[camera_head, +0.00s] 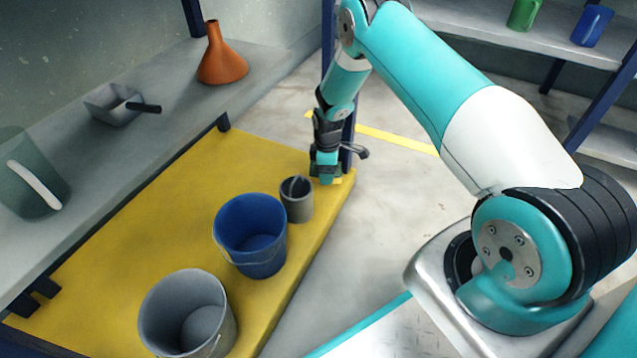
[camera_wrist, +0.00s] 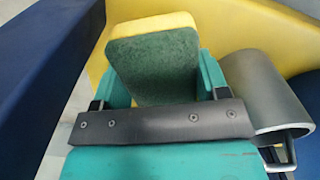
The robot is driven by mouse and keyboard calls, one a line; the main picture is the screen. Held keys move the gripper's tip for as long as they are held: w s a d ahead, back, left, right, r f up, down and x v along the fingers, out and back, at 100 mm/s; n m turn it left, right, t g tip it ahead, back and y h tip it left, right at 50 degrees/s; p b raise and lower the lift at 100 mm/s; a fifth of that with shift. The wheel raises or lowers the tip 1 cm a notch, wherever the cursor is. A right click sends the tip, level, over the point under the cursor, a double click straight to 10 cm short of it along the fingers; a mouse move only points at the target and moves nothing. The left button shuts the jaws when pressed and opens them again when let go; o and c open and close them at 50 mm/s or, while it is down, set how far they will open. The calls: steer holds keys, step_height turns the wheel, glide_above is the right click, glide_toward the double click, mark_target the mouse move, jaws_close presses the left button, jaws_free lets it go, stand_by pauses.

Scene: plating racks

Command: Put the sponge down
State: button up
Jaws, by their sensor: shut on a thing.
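The sponge (camera_wrist: 155,68) is yellow with a dark green scouring face, and it fills the wrist view's middle between the two teal fingers. My gripper (camera_head: 327,172) is shut on it, low at the far right corner of the yellow shelf (camera_head: 150,205). In the head view only a small part of the sponge (camera_head: 343,180) shows below the fingers. Whether it touches the shelf I cannot tell.
A grey mug (camera_head: 297,203) stands close beside my gripper and also shows in the wrist view (camera_wrist: 262,95). A blue bucket (camera_head: 250,235) and a grey bucket (camera_head: 187,315) stand nearer. A dark blue post (camera_head: 347,130) rises by the gripper. The shelf's left part is clear.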

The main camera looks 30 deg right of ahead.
steer(key=shift+w+a+f+b, duration=0.1)
steer(key=shift+w+a+b, duration=0.4)
steer(key=shift+w, duration=0.4)
steer(key=f+b, duration=0.3)
steer(key=shift+w+a+f+b, duration=0.25)
steer(key=shift+b, duration=0.05)
steer(key=shift+r, duration=0.15)
steer(key=o, duration=0.9)
steer(key=shift+o, duration=0.2)
step_height(320, 180, up, 12)
steer(key=p, duration=0.8)
steer(key=shift+p, duration=0.35)
